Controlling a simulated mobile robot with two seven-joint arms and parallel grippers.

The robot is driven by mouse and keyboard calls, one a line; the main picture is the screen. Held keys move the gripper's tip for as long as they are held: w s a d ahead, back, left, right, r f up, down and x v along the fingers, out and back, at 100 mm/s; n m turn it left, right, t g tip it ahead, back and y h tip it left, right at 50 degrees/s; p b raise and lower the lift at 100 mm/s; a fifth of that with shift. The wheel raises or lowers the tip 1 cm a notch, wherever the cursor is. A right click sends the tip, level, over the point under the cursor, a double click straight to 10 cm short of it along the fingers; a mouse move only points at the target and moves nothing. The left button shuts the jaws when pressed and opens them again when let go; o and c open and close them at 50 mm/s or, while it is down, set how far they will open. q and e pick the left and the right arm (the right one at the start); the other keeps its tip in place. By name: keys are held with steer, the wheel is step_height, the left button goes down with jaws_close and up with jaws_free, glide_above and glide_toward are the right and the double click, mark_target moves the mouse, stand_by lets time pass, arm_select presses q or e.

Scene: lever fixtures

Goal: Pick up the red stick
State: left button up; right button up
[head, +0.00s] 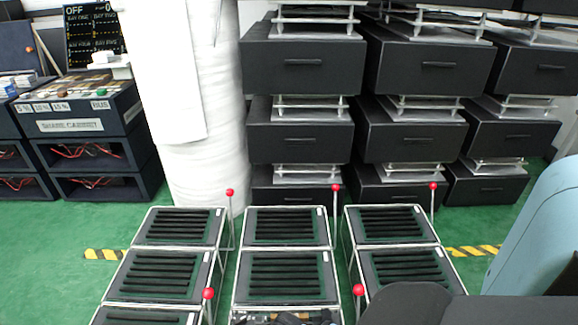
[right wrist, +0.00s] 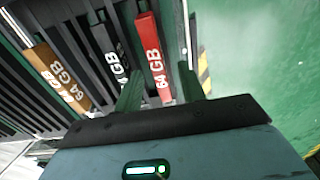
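In the head view, the red stick cannot be made out. My left gripper is not in view.
Three rows of slotted racks (head: 286,268) with red-knobbed levers (head: 230,193) stand on the green floor (head: 60,225). Stacked black drawers (head: 300,62) stand behind. A white wrapped column (head: 200,170) and a dark cabinet (head: 80,120) are at left.

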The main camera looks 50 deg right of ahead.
steer(key=shift+f, duration=0.25)
stand_by(0.3)
steer(key=shift+c, duration=0.3)
jaws_close()
